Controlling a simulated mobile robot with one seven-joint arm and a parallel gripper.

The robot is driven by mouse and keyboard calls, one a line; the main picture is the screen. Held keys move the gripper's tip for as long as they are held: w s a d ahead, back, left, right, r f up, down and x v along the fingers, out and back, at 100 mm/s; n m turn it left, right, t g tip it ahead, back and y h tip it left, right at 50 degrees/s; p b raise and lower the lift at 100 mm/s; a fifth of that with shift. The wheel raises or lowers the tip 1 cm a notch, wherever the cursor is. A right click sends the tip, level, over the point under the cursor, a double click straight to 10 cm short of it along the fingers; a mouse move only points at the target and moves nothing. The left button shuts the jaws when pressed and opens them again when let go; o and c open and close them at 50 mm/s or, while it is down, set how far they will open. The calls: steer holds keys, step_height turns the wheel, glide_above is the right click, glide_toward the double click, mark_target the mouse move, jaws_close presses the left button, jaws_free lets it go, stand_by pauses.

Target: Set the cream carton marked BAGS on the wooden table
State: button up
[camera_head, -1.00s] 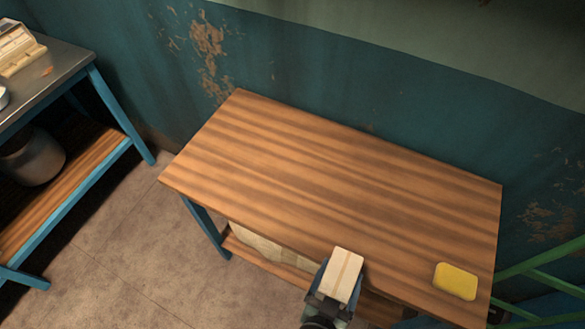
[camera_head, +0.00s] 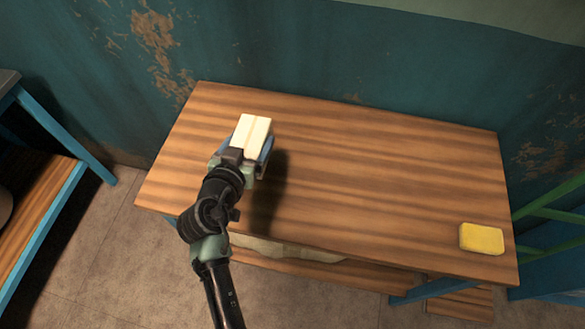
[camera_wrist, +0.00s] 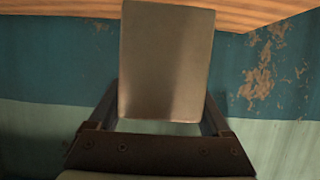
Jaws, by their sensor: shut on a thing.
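The cream carton (camera_head: 251,131) is held in my gripper (camera_head: 247,152) over the left part of the wooden table (camera_head: 350,190). My gripper is shut on it. A shadow lies on the table to the right of the gripper, and the carton looks to be above the top; the exact gap cannot be told. In the wrist view the carton (camera_wrist: 166,60) fills the middle between the two fingers, its face plain and shaded. No BAGS marking can be read. The table edge (camera_wrist: 250,14) shows behind it.
A yellow block (camera_head: 481,239) lies at the table's right front corner. A green-framed object (camera_head: 550,200) stands at the right. Another bench with blue legs (camera_head: 60,135) stands at the left. A worn teal wall runs behind.

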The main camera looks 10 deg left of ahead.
step_height(320, 180, down, 10)
steer(key=shift+r+b, duration=0.1)
steer(key=shift+b, duration=0.4)
steer(key=shift+f+b, duration=0.25)
steer(key=shift+b, duration=0.05)
steer(key=o, duration=1.4)
steer(key=shift+r, duration=0.15)
steer(key=shift+s+r+p, duration=0.1)
steer(key=shift+p, duration=0.25)
steer(key=b+v, duration=0.1)
steer(key=v, duration=1.1)
